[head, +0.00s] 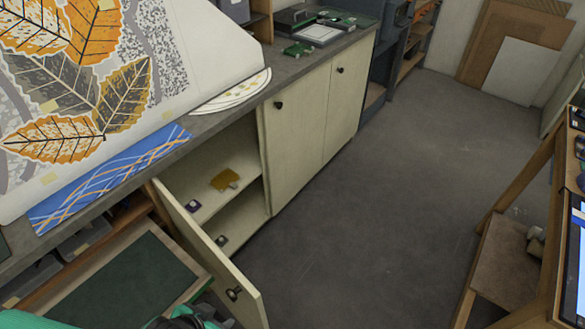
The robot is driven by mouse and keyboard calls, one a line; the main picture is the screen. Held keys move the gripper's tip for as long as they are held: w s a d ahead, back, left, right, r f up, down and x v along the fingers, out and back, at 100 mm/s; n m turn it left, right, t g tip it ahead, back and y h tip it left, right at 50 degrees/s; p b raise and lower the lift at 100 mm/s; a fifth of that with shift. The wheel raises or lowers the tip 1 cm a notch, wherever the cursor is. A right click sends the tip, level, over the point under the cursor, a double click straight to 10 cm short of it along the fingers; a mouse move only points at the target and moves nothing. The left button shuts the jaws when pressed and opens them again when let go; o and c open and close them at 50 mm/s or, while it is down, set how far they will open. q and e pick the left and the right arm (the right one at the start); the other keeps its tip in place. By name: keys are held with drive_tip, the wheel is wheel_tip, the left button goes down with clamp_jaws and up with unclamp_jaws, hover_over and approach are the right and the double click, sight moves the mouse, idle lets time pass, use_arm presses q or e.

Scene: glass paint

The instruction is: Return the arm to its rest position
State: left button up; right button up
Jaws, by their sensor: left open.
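My left gripper (185,319) shows only in part at the bottom edge of the head view, as teal and dark pieces. It is open, and I see nothing held in it. It is near the lower end of an open cream cabinet door (215,262); I cannot tell whether they touch. Most of the left arm is cut off by the frame edge. My right gripper is not in view.
The open cabinet shows a shelf (205,190) with small items, including a yellow-brown piece (224,180). A dark green panel (130,282) lies at lower left. A blue patterned strip (110,182) lies on the counter. The grey floor (400,190) is clear; a wooden table (540,240) stands right.

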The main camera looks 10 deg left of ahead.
use_arm(q)
wheel_tip(320, 180, up, 4)
drive_tip(key=s+a+n+g+y, duration=0.1)
drive_tip(key=n+g, duration=0.1)
wheel_tip(320, 180, down, 31)
drive_tip(key=s+g, duration=0.2)
drive_tip(key=s+a+f+g, duration=0.1)
drive_tip(key=s+a+f, duration=0.2)
drive_tip(key=s+f, duration=1.5)
drive_tip(key=shift+s+a+f+m+y, duration=0.2)
drive_tip(key=shift+s+f+m+y, duration=0.1)
drive_tip(key=shift+f, duration=0.3)
